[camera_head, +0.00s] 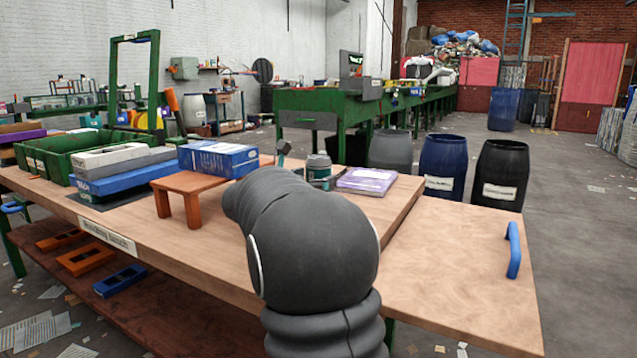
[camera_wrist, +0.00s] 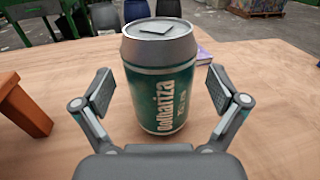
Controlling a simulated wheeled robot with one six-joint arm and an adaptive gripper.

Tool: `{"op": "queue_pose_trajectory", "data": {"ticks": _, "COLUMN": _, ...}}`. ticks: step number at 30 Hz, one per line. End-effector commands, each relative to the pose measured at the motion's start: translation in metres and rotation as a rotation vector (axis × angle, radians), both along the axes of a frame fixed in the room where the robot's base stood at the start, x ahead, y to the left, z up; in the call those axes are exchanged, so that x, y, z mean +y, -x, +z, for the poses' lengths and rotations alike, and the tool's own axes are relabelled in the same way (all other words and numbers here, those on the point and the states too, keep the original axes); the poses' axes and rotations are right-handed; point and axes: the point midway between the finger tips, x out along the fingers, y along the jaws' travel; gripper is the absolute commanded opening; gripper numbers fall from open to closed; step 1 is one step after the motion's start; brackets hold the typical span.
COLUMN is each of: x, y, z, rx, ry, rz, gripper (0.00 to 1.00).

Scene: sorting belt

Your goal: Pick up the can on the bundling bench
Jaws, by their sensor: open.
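In the wrist view my gripper (camera_wrist: 158,90) is open, with one finger on each side of the can and a visible gap on both sides. In the head view the can (camera_head: 318,166) shows beyond my dark arm, which hides its lower part and most of the gripper. The bench (camera_head: 450,265) is a light wooden top with a label on its front edge.
A purple-topped stack (camera_head: 367,181) lies close on the right. A green crate (camera_head: 50,160) is far left. The right bench top is clear except a blue handle (camera_head: 514,250).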

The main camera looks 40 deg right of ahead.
Motion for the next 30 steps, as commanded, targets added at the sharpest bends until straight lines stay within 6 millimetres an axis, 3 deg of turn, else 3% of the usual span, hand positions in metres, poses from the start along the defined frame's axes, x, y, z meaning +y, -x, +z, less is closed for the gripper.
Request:
{"op": "queue_pose_trajectory", "data": {"ticks": 3, "x": -0.0119, "y": -0.0021, "z": 0.0000, "rx": 0.000, "ry": 0.000, "rz": -0.001, "gripper": 0.97}}
{"op": "queue_pose_trajectory", "data": {"ticks": 10, "x": -0.0124, "y": -0.0026, "z": 0.0003, "rx": 0.000, "ry": 0.000, "rz": 0.001, "gripper": 0.94}}
{"op": "queue_pose_trajectory", "data": {"ticks": 15, "x": -0.0123, "y": -0.0025, "z": 0.0003, "rx": 0.000, "ry": 0.000, "rz": 0.001, "gripper": 0.52}}
{"op": "queue_pose_trajectory", "data": {"ticks": 30, "x": -0.0122, "y": -0.0024, "z": 0.0057, "rx": -0.001, "ry": 0.001, "rz": 0.001, "gripper": 0.50}}
